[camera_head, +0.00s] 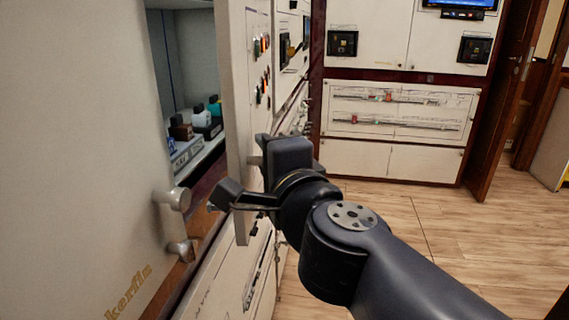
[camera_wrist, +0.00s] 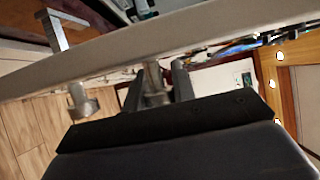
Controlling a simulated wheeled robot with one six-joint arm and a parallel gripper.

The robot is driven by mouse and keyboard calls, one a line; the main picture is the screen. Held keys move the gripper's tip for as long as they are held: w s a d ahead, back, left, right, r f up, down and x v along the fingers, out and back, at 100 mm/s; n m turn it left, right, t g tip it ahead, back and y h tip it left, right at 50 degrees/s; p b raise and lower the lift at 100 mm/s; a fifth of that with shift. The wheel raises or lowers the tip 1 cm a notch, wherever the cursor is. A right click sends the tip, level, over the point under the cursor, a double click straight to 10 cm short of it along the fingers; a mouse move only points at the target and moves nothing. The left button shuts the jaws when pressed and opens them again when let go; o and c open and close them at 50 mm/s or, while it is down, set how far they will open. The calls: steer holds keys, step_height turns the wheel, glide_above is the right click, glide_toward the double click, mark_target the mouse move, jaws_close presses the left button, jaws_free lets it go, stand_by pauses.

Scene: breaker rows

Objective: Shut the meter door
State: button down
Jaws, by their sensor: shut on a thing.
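A pale door panel (camera_head: 236,110) stands open beside a cabinet and shows nearly edge-on in the head view. I take it to be the meter door; no label on it is readable. In the wrist view the same panel (camera_wrist: 190,38) crosses the top of the picture. My gripper (camera_head: 266,160) is at the panel's right side. In the wrist view its two dark fingers (camera_wrist: 157,80) are shut on a metal knob (camera_wrist: 152,74) on the panel. A second knob (camera_wrist: 80,100) stands free to the left. The head view mostly hides the held knob behind my gripper.
The cabinet opening (camera_head: 185,50) shows small bottles and boxes on a shelf. More panels (camera_head: 400,110) line the back wall. Wooden floor (camera_head: 440,220) is clear at the right.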

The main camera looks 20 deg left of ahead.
steer(key=shift+s+a+f+m+t+h+b, duration=0.1)
steer(key=shift+s+a+m+t+h+b, duration=0.05)
steer(key=shift+a, duration=0.3)
steer(key=shift+s+a+m+t+h+b, duration=0.1)
steer(key=shift+a+m+t+h+b, duration=0.05)
steer(key=shift+a, duration=0.3)
steer(key=c, duration=1.2)
jaws_free()
steer(key=shift+s, duration=0.1)
steer(key=shift+o, duration=0.2)
steer(key=p+v, duration=0.3)
steer(key=v, duration=0.7)
steer(key=shift+s+d, duration=0.25)
steer(key=shift+s, duration=0.1)
steer(key=shift+c, duration=0.4)
